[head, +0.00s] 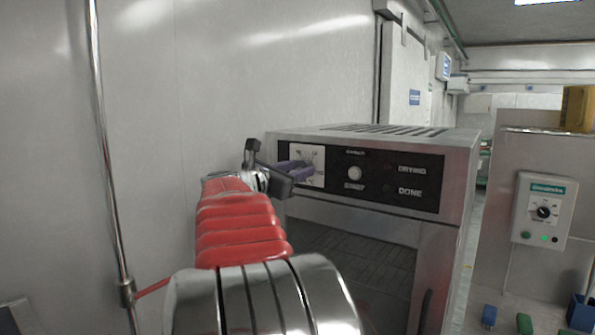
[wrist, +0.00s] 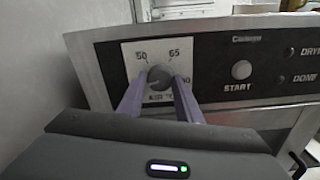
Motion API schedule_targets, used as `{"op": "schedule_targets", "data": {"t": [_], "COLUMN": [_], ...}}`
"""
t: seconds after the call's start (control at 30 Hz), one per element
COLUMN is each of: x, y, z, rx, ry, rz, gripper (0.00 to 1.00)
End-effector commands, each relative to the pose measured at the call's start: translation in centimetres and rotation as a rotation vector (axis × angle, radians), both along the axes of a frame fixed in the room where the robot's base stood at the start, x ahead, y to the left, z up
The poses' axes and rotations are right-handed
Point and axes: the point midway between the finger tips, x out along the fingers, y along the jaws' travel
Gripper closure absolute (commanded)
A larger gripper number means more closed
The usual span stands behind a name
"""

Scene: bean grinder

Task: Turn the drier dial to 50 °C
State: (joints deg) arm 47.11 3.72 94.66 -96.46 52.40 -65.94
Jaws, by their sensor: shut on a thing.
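The drier (head: 455,180) is a steel cabinet with a black control panel. The white dial plate is at the left end of its panel (head: 318,153). In the wrist view the round grey dial (wrist: 159,78) sits on this plate (wrist: 128,50). Marks 50 and 65 show above it; a third mark at right is partly hidden by a finger. My gripper (wrist: 159,82) is shut on the dial, with one purple finger on each side. I cannot tell where the dial points. In the head view my gripper (head: 296,170) covers most of the dial.
The START button (wrist: 241,69) is right of the dial plate, with DRYING and DONE lamps beyond it. A pale wall (head: 190,90) stands close on the left. A separate control box (head: 543,210) is at the far right, with small coloured blocks below.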

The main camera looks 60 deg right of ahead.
Motion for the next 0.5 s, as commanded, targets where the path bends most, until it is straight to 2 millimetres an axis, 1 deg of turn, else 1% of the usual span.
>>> {"op": "schedule_targets", "data": {"t": [0.27, 0.5], "x": [0.02, -0.01], "y": [-0.11, -0.13], "z": [0.09, 0.13], "rx": [-0.015, -0.041], "ry": [-0.085, -0.245], "rz": [0.002, 0.001], "gripper": [0.9, 0.9]}}
